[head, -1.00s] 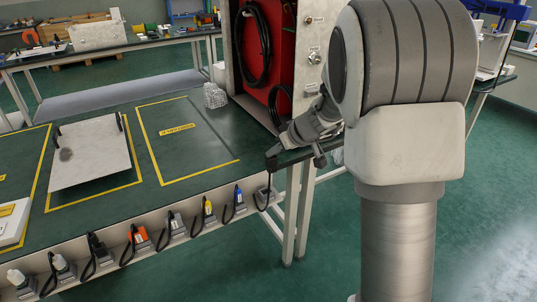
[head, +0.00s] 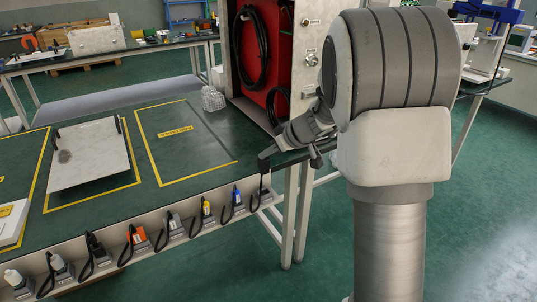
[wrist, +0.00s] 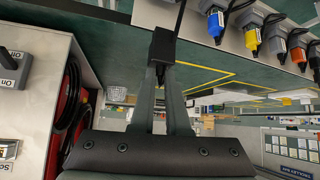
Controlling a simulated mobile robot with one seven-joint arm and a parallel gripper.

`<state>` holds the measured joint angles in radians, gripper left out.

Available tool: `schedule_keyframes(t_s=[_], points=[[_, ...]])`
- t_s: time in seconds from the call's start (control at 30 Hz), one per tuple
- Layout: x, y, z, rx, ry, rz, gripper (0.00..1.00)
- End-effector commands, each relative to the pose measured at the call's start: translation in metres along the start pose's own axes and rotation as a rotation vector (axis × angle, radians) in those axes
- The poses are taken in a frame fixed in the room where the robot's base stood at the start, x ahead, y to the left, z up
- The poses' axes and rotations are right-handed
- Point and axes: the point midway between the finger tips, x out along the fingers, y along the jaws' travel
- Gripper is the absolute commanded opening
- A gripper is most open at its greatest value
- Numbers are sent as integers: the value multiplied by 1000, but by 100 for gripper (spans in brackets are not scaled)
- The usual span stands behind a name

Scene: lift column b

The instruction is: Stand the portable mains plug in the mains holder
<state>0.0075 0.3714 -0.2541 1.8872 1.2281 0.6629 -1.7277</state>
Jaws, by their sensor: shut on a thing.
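My gripper (head: 269,155) is over the front right corner of the green bench. In the wrist view my gripper (wrist: 164,75) has its two grey fingers shut on a black plug (wrist: 163,46), taken to be the portable mains plug. The plug (head: 264,161) is small in the head view, with a dark cable below it. A grey holder (head: 266,197), which seems to be the mains holder, sits at the right end of the bench's front rail. The plug is above this holder and apart from it. The holder's inside cannot be made out.
Several holders with plugs line the front rail, including a blue plug (head: 237,196), a yellow one (head: 206,207) and an orange one (head: 137,234). A red-lined cabinet (head: 304,72) stands behind my gripper. A wire basket (head: 213,99) is on the bench.

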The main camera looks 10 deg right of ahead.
Motion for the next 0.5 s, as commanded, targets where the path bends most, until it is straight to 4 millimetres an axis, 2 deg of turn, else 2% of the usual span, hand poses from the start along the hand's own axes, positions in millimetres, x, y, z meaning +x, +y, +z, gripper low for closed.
schedule_keyframes(t_s=[0.5], points=[[21,0,21,0,2,1,0]])
